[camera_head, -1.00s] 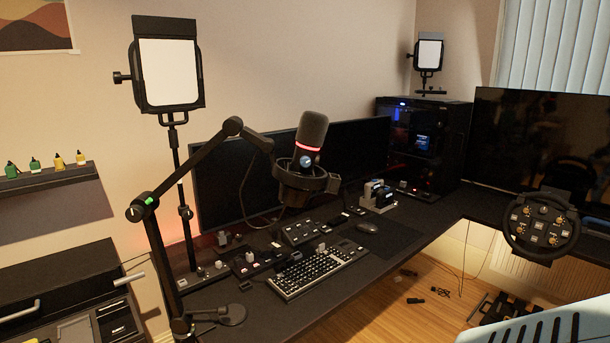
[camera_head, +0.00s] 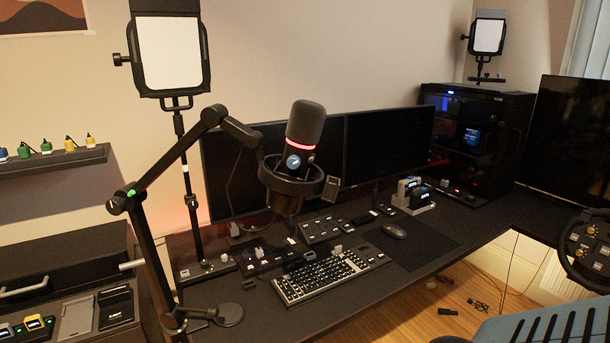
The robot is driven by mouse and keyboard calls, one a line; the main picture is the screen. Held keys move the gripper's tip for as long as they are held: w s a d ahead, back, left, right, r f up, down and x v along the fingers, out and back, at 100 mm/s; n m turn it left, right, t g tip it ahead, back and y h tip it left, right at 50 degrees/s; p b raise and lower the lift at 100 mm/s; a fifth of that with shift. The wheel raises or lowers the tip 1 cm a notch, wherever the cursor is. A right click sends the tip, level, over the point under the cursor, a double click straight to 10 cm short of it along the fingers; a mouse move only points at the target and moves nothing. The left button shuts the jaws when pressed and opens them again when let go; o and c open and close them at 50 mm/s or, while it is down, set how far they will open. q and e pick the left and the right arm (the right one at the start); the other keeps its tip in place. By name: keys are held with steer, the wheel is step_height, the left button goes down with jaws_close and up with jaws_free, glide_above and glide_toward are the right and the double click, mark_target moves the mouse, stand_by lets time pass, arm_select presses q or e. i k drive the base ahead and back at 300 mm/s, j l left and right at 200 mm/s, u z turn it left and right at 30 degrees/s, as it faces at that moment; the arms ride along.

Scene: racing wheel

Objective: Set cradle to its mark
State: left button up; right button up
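No thing in view is clearly marked as the cradle, and I cannot make out its mark. A small white-based holder with dark upright blocks (camera_head: 410,196) stands on the desk (camera_head: 345,308), in front of the PC tower; it may be the cradle. A ring-shaped mount (camera_head: 290,178) holds a dark microphone (camera_head: 306,125) on a boom arm (camera_head: 165,165). Neither of my grippers shows in the head view.
A keyboard (camera_head: 330,277), mouse (camera_head: 395,231) and small control boxes (camera_head: 320,230) occupy the desk. A light stand (camera_head: 183,170) rises at left. A racing wheel (camera_head: 588,245) is at right. A blue-grey slatted surface (camera_head: 545,328) fills the bottom right. Cables (camera_head: 480,305) lie on the floor.

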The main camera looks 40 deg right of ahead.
mark_target(287, 193)
steer(key=l+u, duration=0.1)
steer(key=l, duration=0.35)
steer(key=k+l+u, duration=0.1)
steer(key=l, duration=0.3)
steer(key=l+u, duration=0.1)
steer(key=l, duration=0.35)
steer(key=k+l, duration=0.15)
steer(key=l, duration=0.25)
steer(key=l+u, duration=0.15)
steer(key=l, duration=0.25)
steer(key=k+l+u, duration=0.1)
steer(key=l, duration=0.3)
steer(key=k+l+u, duration=0.1)
steer(key=l, duration=0.3)
steer(key=k, duration=0.05)
